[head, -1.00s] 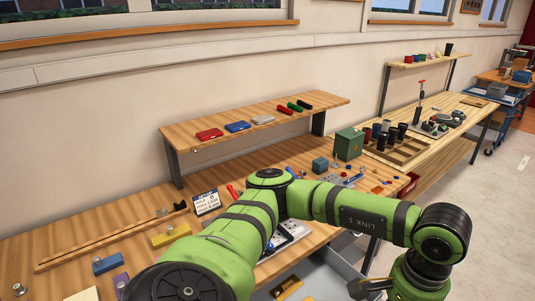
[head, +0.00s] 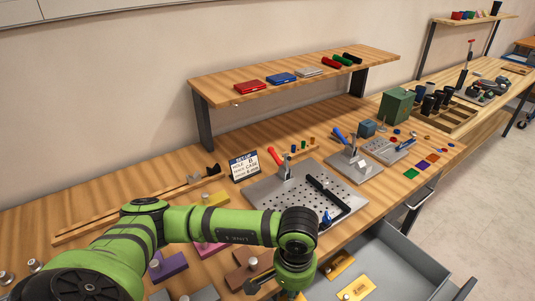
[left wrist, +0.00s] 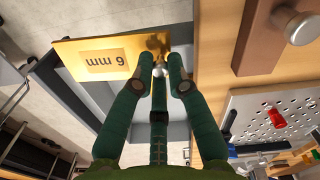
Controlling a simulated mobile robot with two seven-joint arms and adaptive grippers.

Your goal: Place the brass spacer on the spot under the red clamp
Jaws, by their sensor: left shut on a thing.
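The brass spacer is a flat yellow-gold plate with a knob, marked 6 mm in the left wrist view (left wrist: 110,62). My left gripper (left wrist: 160,78) is shut on its knob there, above the grey open drawer; I cannot tell whether the plate is clear of the drawer floor. In the head view the gripper (head: 285,288) is at the bottom edge, with its fingers mostly hidden or cut off. The red clamp (head: 277,158) stands at the back of the perforated metal plate (head: 265,197); the spot under it is too small to make out. My right gripper is not in view.
The open drawer (head: 418,262) holds other brass plates (head: 340,263), one marked 2 mm (head: 357,287). A black bar (head: 328,195) lies on the perforated plate. A blue-handled clamp (head: 343,140) stands to its right. Knobbed blocks, including a brown one (head: 240,278), lie near my arm.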

